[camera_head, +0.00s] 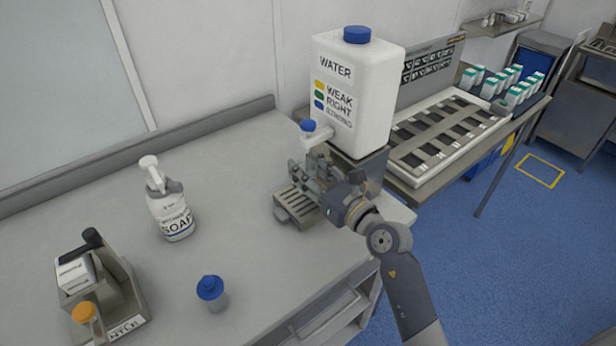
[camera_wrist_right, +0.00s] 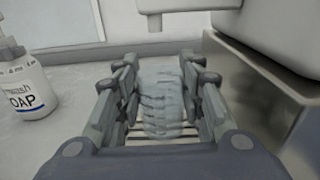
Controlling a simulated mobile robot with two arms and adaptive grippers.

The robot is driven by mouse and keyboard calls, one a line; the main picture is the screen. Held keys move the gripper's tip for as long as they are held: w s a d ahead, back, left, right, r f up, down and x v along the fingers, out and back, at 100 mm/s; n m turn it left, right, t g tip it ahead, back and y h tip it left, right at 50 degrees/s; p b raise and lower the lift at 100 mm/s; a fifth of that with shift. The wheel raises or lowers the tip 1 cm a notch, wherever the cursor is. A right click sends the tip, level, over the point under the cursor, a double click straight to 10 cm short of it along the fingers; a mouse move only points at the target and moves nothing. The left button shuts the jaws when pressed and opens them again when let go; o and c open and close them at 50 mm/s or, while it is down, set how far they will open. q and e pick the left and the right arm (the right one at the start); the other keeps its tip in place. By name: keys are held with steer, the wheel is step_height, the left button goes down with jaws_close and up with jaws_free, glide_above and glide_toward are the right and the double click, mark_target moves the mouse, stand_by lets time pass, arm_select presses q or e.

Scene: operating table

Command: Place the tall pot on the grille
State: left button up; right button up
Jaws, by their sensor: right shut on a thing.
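The tall pot (camera_wrist_right: 162,105) is a clear, ribbed container. In the right wrist view it stands about upright between the fingers of my right gripper (camera_wrist_right: 160,82), which is shut on it. In the head view my right gripper (camera_head: 310,175) is over the grille (camera_head: 296,210), below the water container's tap, and hides the pot. The grille's slats (camera_wrist_right: 140,132) show around and below the pot; I cannot tell whether its base touches them. My left gripper is not in view.
A white water container (camera_head: 362,85) stands behind the grille, with its blue-topped tap (camera_head: 309,127) above. A soap bottle (camera_head: 170,210), a blue-capped pot (camera_head: 211,292) and an orange-capped pot (camera_head: 86,316) beside a grey device (camera_head: 122,290) stand on the worktop (camera_head: 235,165).

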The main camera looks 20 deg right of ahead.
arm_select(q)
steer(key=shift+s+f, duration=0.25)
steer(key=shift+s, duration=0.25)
arm_select(e)
steer(key=shift+s+f, duration=0.1)
steer(key=shift+f, duration=1.1)
steer(key=shift+f, duration=0.15)
steer(key=o, duration=1.1)
steer(key=shift+c, duration=0.2)
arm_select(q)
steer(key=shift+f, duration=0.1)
arm_select(e)
steer(key=shift+s, duration=0.1)
steer(key=b+v, duration=0.2)
steer(key=v, duration=0.8)
steer(key=shift+s+d+b, duration=0.1)
steer(key=shift+s+b, duration=0.1)
steer(key=shift+b, duration=0.1)
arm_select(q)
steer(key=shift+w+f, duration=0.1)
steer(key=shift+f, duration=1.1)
arm_select(e)
steer(key=shift+s+d, duration=0.25)
steer(key=shift+s, duration=0.4)
